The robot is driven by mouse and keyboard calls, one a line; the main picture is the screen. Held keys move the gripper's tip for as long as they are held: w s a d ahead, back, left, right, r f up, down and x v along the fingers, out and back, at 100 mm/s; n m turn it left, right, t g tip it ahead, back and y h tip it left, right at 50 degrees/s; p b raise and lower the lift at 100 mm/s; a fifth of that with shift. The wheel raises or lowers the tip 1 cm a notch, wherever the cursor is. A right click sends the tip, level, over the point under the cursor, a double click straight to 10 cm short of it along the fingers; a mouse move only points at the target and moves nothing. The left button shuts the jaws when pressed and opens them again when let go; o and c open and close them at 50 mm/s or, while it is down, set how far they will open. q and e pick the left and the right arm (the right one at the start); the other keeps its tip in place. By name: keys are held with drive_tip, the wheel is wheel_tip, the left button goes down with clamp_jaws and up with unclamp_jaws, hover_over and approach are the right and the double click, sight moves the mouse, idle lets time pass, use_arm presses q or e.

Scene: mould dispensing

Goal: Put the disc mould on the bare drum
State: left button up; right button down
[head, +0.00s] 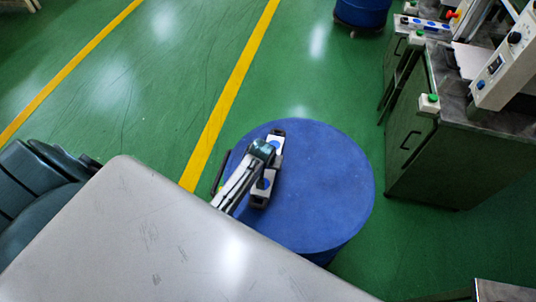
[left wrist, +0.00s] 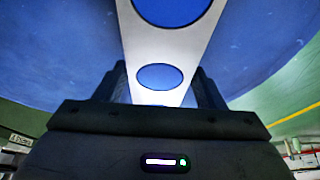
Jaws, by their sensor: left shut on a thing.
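A large blue drum (head: 335,190) stands on the green floor at the middle of the head view. The disc mould (head: 275,148) is a narrow pale bar with blue round spots and dark ends. It is over the left part of the drum top; whether it touches the top I cannot tell. My left gripper (head: 265,157) is shut on the mould, covering its middle. In the left wrist view the mould (left wrist: 145,50) runs between the dark fingers, with the blue drum top (left wrist: 60,60) behind it. My right gripper is not in view.
A large grey scratched surface (head: 190,240) fills the lower left foreground. Green cabinets (head: 435,150) with control boxes stand at right, and a similar bar with blue spots (head: 425,24) lies there. Another blue drum (head: 363,13) stands at the top. The drum's right side is clear.

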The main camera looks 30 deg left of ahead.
use_arm(q)
drive_tip(key=shift+w+f, duration=0.1)
drive_tip(key=shift+f, duration=0.05)
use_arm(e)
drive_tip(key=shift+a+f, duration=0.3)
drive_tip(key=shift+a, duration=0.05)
use_arm(q)
drive_tip(key=o, duration=1.6)
drive_tip(key=shift+f, duration=0.1)
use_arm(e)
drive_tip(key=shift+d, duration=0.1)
use_arm(q)
drive_tip(key=shift+s+r, duration=0.25)
drive_tip(key=shift+r, duration=0.2)
drive_tip(key=b+v, duration=0.1)
drive_tip(key=v, duration=1)
drive_tip(key=shift+b, duration=0.3)
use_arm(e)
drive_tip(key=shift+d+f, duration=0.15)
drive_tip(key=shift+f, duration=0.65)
use_arm(q)
drive_tip(key=shift+s+d+r, duration=0.1)
drive_tip(key=shift+s, duration=0.05)
